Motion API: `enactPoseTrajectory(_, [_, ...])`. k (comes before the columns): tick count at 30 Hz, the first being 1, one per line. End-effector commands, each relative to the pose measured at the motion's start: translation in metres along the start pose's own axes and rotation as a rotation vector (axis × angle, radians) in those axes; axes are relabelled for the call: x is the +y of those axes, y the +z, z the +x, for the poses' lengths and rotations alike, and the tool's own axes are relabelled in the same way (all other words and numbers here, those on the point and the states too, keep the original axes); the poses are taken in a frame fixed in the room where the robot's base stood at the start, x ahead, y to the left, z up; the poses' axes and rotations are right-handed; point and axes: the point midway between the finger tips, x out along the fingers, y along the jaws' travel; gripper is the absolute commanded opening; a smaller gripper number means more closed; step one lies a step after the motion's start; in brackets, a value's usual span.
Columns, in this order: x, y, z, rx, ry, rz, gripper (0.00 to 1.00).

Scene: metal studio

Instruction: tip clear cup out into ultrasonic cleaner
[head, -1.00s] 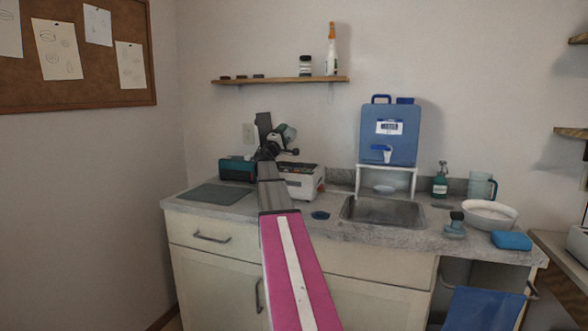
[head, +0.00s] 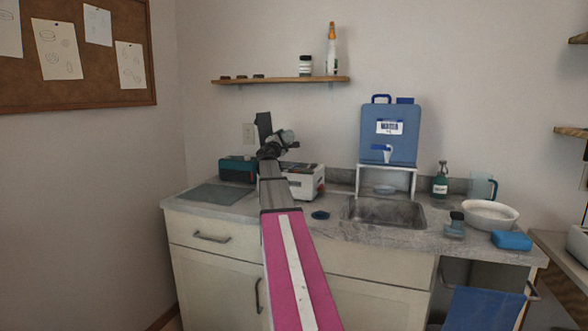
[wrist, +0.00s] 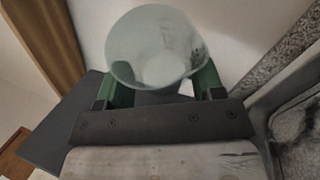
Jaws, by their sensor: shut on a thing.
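The clear cup (wrist: 155,48) is between the green fingers of my gripper (wrist: 160,92) in the wrist view, with its round mouth facing the camera. Its walls look frosted, and I cannot tell what is inside. In the head view my gripper (head: 277,146) is above the counter at the back left, and the cup shows small and pale at its end (head: 288,137). The white box-shaped machine (head: 305,183), which looks like the ultrasonic cleaner, stands just below and right of it. My arm hides its left part.
A teal device (head: 237,169) stands left of the white machine, behind a grey mat (head: 216,195). A blue water tank (head: 389,137) on a white stand is behind the sink (head: 385,212). A white bowl (head: 490,214) and a blue sponge-like block (head: 511,240) are at right.

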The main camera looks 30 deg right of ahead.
Motion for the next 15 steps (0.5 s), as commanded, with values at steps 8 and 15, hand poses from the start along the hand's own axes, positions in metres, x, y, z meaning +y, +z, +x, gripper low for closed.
enactPoseTrajectory(8, [0.033, 0.006, 0.015, 0.022, -0.022, -0.045, 0.37])
enactPoseTrajectory(15, [0.059, 0.011, 0.026, 0.044, -0.043, -0.085, 0.37])
